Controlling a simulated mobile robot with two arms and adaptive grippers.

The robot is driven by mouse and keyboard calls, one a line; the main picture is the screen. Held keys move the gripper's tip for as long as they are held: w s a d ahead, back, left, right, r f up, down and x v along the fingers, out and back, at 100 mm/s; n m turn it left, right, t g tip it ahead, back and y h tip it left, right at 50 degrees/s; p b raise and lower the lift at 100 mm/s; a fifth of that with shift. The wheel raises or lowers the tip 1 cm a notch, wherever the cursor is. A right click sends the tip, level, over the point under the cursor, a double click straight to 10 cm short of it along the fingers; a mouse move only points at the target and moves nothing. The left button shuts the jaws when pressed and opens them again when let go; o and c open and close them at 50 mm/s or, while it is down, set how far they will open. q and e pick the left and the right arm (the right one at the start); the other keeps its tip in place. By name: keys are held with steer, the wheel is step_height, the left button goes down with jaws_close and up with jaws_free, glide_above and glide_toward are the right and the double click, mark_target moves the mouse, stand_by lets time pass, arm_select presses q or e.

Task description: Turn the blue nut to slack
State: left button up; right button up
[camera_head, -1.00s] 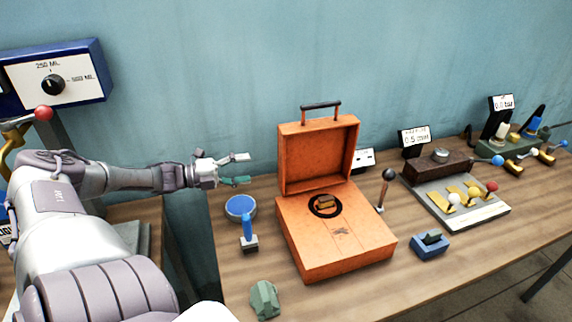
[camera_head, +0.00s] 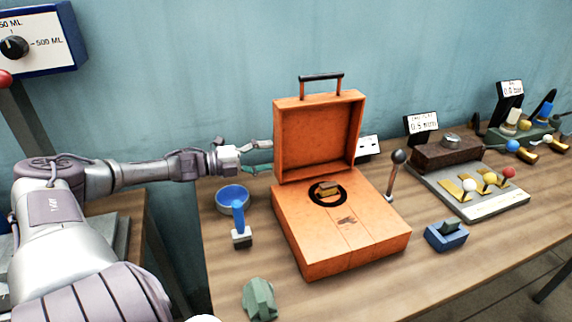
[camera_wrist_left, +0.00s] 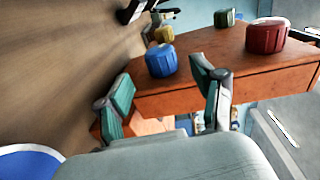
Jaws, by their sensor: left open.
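A ribbed blue nut (camera_wrist_left: 161,60) shows in the left wrist view, on an orange-brown surface (camera_wrist_left: 235,65) together with a red nut (camera_wrist_left: 267,36) and a green nut (camera_wrist_left: 224,18). The head view does not show these nuts. My left gripper (camera_head: 265,157) is open and empty beside the left edge of the open orange case's raised lid (camera_head: 318,135). In the left wrist view, the blue nut appears ahead between the spread fingers (camera_wrist_left: 163,78), apart from them. My right gripper is not in view.
The blue round dish (camera_head: 221,199) and blue-handled lever (camera_head: 239,218) stand below my left gripper. A green block (camera_head: 259,299) lies at the front. A black-knobbed lever (camera_head: 393,172) and blue block (camera_head: 446,236) are right of the case. The wall is close behind.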

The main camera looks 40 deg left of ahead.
mark_target(286, 154)
arm_select(q)
steer(key=x, duration=0.4)
steer(key=shift+w+d+r+b, duration=0.1)
steer(key=shift+w+r+b, duration=0.1)
steer(key=shift+b, duration=0.1)
steer(key=shift+x, duration=0.85)
steer(key=shift+f, duration=0.15)
